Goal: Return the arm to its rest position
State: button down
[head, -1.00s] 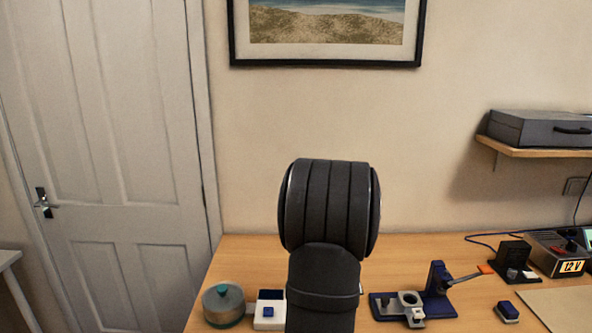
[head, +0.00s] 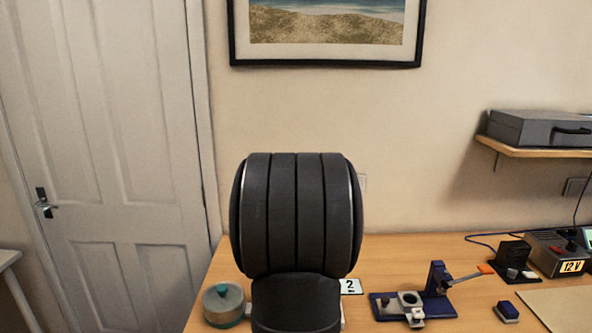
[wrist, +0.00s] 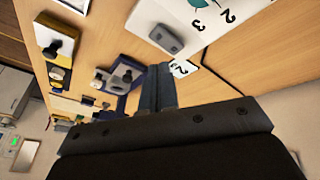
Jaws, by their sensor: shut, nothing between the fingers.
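My gripper (wrist: 161,72) shows in the wrist view, its two dark fingers shut together with nothing between them. It points out over the wooden bench, and no object touches the fingers. In the head view my dark arm rises in front of the bench and the gripper itself cannot be seen. A blue fixture (head: 411,304) stands on the bench right of the arm; it also shows left of the fingers in the wrist view (wrist: 118,80). A small white card marked 2 (head: 351,287) lies just right of my arm, partly hidden; it also shows beside the fingertips (wrist: 184,67).
A round tin with a teal knob (head: 223,305) stands at left. At right are a small blue block (head: 507,311), a black block (head: 513,255), a 12 V supply (head: 562,256) and a mat (head: 560,308). A shelf (head: 540,152) holds a grey case (head: 545,129).

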jog(key=a+n+t+h, duration=0.1)
jog(key=a+n+t, duration=0.1)
jog(key=a+n, duration=0.1)
jog(key=shift+a+f+n+t, duration=0.15)
jog(key=shift+a+n+t, duration=0.25)
jog(key=shift+n, duration=0.2)
jog(key=d+r+m+g+y, duration=0.2)
jog(key=d+m+g+y, duration=0.2)
jog(key=m, duration=0.4)
jog(key=shift+w+d+m+g+y, duration=0.3)
jog(key=shift+w+d+m+y, duration=0.15)
jog(key=shift+d, duration=0.75)
jog(key=shift+s, duration=0.1)
dwell(0.6)
